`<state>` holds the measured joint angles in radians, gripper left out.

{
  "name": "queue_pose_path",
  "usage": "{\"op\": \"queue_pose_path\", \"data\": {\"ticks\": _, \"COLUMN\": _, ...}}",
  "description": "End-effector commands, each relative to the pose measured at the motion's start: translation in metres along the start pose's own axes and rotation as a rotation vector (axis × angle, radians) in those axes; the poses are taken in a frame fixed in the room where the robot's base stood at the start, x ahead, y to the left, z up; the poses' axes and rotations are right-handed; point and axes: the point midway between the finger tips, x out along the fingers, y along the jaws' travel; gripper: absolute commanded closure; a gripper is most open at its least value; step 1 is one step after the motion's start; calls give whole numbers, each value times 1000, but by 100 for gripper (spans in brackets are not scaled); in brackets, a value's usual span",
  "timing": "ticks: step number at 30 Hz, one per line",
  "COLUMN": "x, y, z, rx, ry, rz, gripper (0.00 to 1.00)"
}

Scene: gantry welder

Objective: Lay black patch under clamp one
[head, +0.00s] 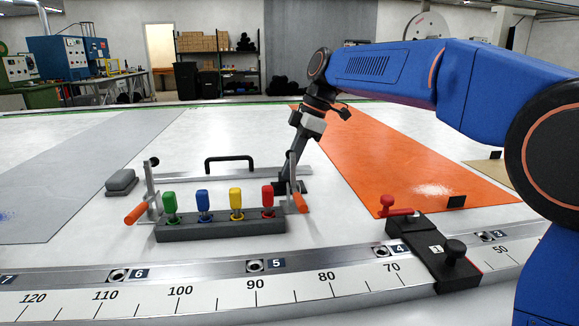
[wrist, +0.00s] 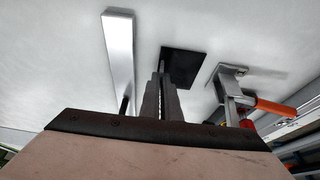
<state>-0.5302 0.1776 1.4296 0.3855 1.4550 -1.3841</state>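The black patch (head: 292,187) is a flat dark square beside the foot of the right-hand toggle clamp (head: 293,170), which has an orange handle. In the wrist view the patch (wrist: 186,66) lies just left of the clamp's metal foot (wrist: 232,72), apart from it. My gripper (head: 301,150) points down at the patch. Its fingers (wrist: 161,82) are close together at the patch's left edge and look shut on a thin part of it. Whether the patch touches the table is unclear. A second toggle clamp (head: 149,192) stands at the left. No number shows on either.
A metal bar (head: 190,171) with a black handle lies behind a dark rack (head: 220,230) of green, blue, yellow and red handles. A grey block (head: 121,182) sits left. An orange sheet (head: 395,160) lies right. A numbered rail (head: 205,278) with a red-lever fixture (head: 436,250) runs in front.

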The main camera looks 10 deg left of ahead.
Motion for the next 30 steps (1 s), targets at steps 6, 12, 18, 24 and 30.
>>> {"op": "queue_pose_path", "data": {"ticks": 6, "x": 2, "y": 0, "z": 1, "rx": 0, "ry": 0, "rz": 0, "gripper": 88}}
{"op": "queue_pose_path", "data": {"ticks": 12, "x": 2, "y": 0, "z": 1, "rx": 0, "ry": 0, "rz": 0, "gripper": 79}}
{"op": "queue_pose_path", "data": {"ticks": 18, "x": -1, "y": 0, "z": 0, "rx": 0, "ry": 0, "rz": 1, "gripper": 79}}
{"op": "queue_pose_path", "data": {"ticks": 24, "x": -24, "y": 1, "z": 0, "rx": 0, "ry": 1, "rz": 3, "gripper": 79}}
{"op": "queue_pose_path", "data": {"ticks": 30, "x": -63, "y": 1, "z": 0, "rx": 1, "ry": 1, "rz": 3, "gripper": 79}}
